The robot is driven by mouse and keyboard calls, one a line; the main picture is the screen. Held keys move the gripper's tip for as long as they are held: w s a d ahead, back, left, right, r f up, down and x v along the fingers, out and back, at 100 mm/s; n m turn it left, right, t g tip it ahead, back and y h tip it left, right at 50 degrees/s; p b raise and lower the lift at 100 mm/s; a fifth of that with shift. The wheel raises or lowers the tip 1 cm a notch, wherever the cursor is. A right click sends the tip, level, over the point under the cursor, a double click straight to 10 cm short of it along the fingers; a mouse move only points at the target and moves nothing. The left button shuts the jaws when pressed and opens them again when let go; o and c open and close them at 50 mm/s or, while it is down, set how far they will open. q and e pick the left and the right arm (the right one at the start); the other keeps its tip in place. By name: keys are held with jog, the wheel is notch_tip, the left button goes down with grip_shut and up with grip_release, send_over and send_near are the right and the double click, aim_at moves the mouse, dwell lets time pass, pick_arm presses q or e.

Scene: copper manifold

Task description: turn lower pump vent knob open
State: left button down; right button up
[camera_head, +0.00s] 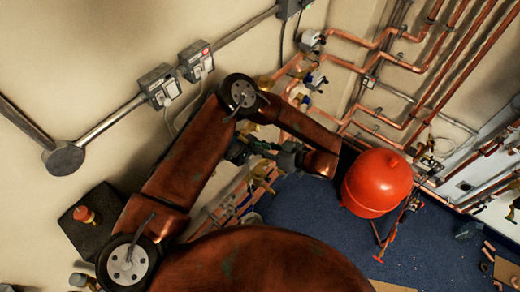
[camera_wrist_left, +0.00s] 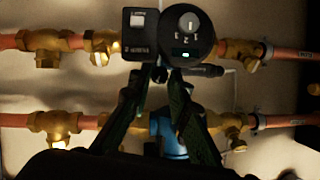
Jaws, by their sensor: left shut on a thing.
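The pump shows in the left wrist view as a black head (camera_wrist_left: 187,35) with a round dial face, a silver disc and a small green light. A blue body (camera_wrist_left: 168,133) is partly visible below it. My left gripper (camera_wrist_left: 160,74) has its dark green fingers drawn together just under the black head, shut on a small part that seems to be the vent knob. The fingertips and shadow mostly hide this part, so its turn angle cannot be read. In the head view my left gripper (camera_head: 246,150) is at the pipework by the wall. My right gripper is not in view.
Copper pipes with brass valves (camera_wrist_left: 100,41) run on both sides of the pump. In the head view, a red round vessel (camera_head: 378,183) stands right of my left wrist. Grey wall boxes (camera_head: 160,85) are on the left, and blue floor (camera_head: 310,215) lies below.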

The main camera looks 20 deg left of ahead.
pick_arm(q)
jog(key=shift+a+f+m+g+y+b, duration=0.15)
jog(key=shift+m+g+y+b, duration=0.15)
jog(key=shift+m+g+b, duration=0.25)
jog(key=shift+m, duration=0.25)
jog(key=c, duration=1.8)
grip_release()
jog(key=shift+a, duration=0.2)
jog(key=shift+c, duration=0.2)
jog(key=shift+d, duration=0.3)
jog(key=v, duration=1.2)
jog(key=shift+w, duration=0.1)
